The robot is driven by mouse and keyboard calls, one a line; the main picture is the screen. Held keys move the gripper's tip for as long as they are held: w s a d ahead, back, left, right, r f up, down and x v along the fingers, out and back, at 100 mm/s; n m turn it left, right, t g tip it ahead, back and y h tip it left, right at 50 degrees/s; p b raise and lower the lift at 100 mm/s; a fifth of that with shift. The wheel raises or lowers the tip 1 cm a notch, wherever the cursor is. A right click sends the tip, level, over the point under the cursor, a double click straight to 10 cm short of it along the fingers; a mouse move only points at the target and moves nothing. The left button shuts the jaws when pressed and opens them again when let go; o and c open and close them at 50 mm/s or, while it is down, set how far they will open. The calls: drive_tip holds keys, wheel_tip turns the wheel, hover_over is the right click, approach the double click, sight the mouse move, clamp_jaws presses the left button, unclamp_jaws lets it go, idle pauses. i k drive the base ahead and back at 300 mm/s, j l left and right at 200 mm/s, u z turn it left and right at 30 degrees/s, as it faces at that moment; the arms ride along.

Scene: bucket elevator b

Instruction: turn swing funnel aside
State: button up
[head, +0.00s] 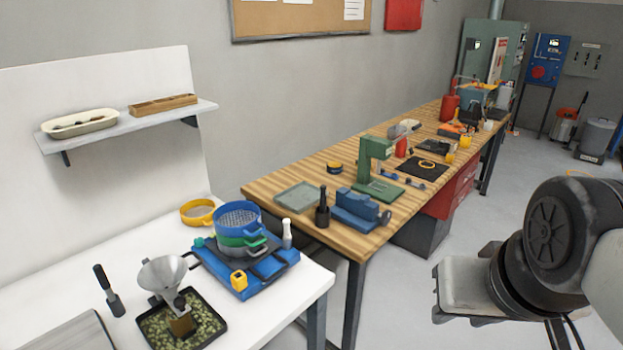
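The swing funnel (163,275) is a pale grey metal cone with its wide mouth up, at the lower left in the head view. It sits over a small brownish block or cup (182,326) with a dark fitting beside its lower end. Below is a black square tray (213,338) holding green-brown pellets. The funnel's pivot is not clear. My arm is at the right edge, far from the funnel. A grey end part (466,284) shows there, but no fingertips can be made out, and nothing is seen held.
A white bench (60,285) carries the funnel. Right are stacked blue and green sieves (238,218) on a blue base, a yellow item (238,280) and a white bottle (287,234). A wooden workbench (262,187) stands beyond.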

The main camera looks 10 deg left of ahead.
sight(162, 275)
drive_tip(key=i+l, duration=0.2)
drive_tip(key=l, duration=0.15)
drive_tip(key=i+l+u, duration=0.15)
drive_tip(key=i+l, duration=0.2)
drive_tip(key=l, duration=0.3)
drive_tip(key=l+u, duration=0.1)
drive_tip(key=u, duration=1.7)
drive_tip(key=i+l+u, duration=0.25)
drive_tip(key=i+l+z, duration=0.3)
drive_tip(key=i+z, duration=0.15)
